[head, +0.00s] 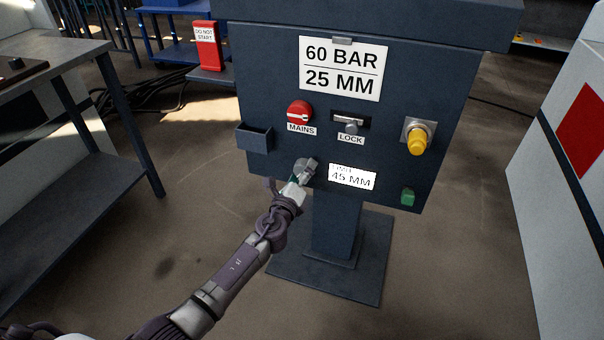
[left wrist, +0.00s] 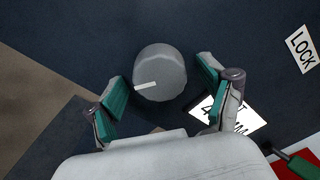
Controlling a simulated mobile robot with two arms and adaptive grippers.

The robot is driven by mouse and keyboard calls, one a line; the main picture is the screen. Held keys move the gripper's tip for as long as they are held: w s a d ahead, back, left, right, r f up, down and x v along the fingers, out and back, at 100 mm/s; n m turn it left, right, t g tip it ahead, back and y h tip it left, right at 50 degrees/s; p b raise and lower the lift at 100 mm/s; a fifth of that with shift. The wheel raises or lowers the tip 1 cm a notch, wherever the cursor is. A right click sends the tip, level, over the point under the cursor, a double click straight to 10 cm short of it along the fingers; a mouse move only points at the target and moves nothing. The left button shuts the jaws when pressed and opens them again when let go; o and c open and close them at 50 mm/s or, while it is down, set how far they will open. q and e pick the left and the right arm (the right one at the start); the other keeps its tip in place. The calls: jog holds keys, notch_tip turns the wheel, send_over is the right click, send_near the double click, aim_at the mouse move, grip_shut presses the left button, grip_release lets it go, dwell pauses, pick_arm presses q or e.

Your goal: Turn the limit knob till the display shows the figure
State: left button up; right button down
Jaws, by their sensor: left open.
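The limit knob (left wrist: 160,70) is a grey round knob with a white pointer mark, on the dark blue panel. In the head view it is partly hidden by my left gripper (head: 307,170). In the left wrist view my left gripper (left wrist: 161,85) is open, with one green-padded finger on each side of the knob. Gaps show between the pads and the knob. The display (head: 352,177) to the right of the knob reads 45 MM; it is partly hidden in the left wrist view. The sign (head: 343,69) above reads 60 BAR, 25 MM.
The panel (head: 270,70) also carries a red MAINS switch (head: 299,111), a LOCK switch (head: 350,122), a yellow knob (head: 417,142), a green button (head: 408,196) and a small open box (head: 255,138). A bench (head: 60,60) stands at left, a white cabinet (head: 560,150) at right.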

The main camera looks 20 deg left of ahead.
pick_arm(q)
jog(key=c, duration=1.2)
pick_arm(e)
jog(key=shift+f, duration=0.1)
pick_arm(q)
jog(key=shift+o, duration=0.2)
jog(key=shift+n+b, duration=0.9)
jog(key=shift+n, duration=2)
pick_arm(e)
jog(key=v, duration=0.6)
jog(key=shift+r, duration=0.25)
jog(key=shift+w+d, duration=0.1)
jog(key=shift+w, duration=0.05)
pick_arm(q)
jog(key=o, duration=1.2)
jog(key=shift+c, duration=0.2)
pick_arm(e)
jog(key=shift+r, duration=0.1)
